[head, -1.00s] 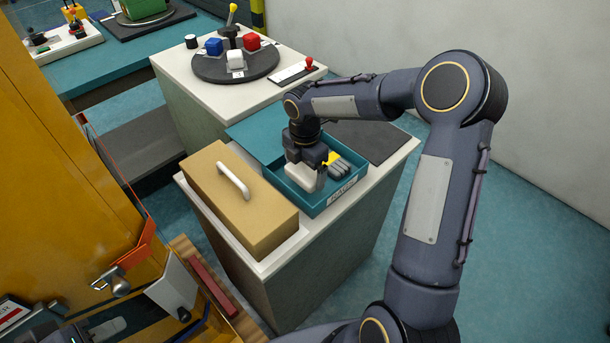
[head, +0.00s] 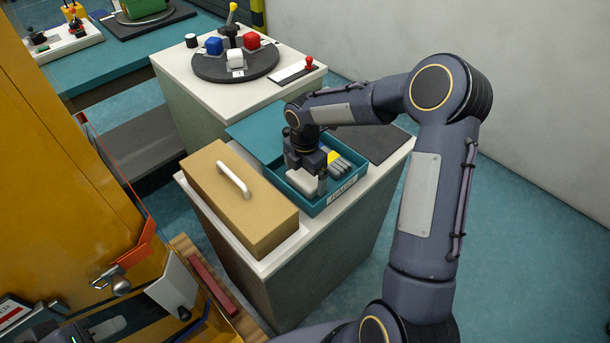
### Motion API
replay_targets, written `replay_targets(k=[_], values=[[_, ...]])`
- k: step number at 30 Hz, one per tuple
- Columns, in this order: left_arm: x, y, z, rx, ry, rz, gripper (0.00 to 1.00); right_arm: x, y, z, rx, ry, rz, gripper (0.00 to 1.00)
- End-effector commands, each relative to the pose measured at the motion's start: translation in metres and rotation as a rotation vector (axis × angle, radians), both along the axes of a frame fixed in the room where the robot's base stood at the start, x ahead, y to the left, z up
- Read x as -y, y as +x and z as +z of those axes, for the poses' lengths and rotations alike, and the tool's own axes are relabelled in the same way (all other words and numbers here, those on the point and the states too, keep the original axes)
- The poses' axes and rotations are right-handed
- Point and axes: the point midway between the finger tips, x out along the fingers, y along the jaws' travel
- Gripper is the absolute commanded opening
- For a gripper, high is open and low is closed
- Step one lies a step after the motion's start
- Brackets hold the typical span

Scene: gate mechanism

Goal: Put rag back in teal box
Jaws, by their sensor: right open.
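The teal box (head: 352,200) stands open on the near cabinet, with a label on its front. My right gripper (head: 318,187) points down into it, open, near its front wall. A pale grey-white folded thing (head: 300,181), seemingly the rag, lies in the box right beside the fingers. The fingers and wrist hide part of it, so I cannot tell whether they touch it. A grey and yellow glove-like thing (head: 338,166) lies in the box to the right of the gripper. I cannot make out my left gripper.
A tan box with a white handle (head: 248,206) stands left of the teal box. A teal lid or panel (head: 258,138) and a dark mat (head: 372,142) lie behind. A round turntable with coloured cubes (head: 210,70) is farther back.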

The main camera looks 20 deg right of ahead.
Motion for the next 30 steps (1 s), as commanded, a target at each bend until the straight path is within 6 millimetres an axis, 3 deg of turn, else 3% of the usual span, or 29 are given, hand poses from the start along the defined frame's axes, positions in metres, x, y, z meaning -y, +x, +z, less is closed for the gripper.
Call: replay_targets(k=[12, 20, 25, 30], values=[[0.000, 0.000, 0.001, 0.000, 0.000, 0.000, 0.36, -0.001, 0.001, 0.084, 0.005, 0.000, 0.001, 1.00], [0.000, 0.000, 0.002, 0.000, 0.000, 0.000, 0.36, 0.000, -0.002, 0.113, 0.004, -0.001, -0.011, 1.00], [0.000, 0.000, 0.002, 0.000, 0.000, 0.000, 0.36, 0.002, -0.031, 0.140, 0.048, 0.016, -0.199, 1.00], [0.000, 0.000, 0.002, 0.000, 0.000, 0.000, 0.36, 0.003, -0.099, 0.171, 0.118, 0.101, -0.635, 1.00]])
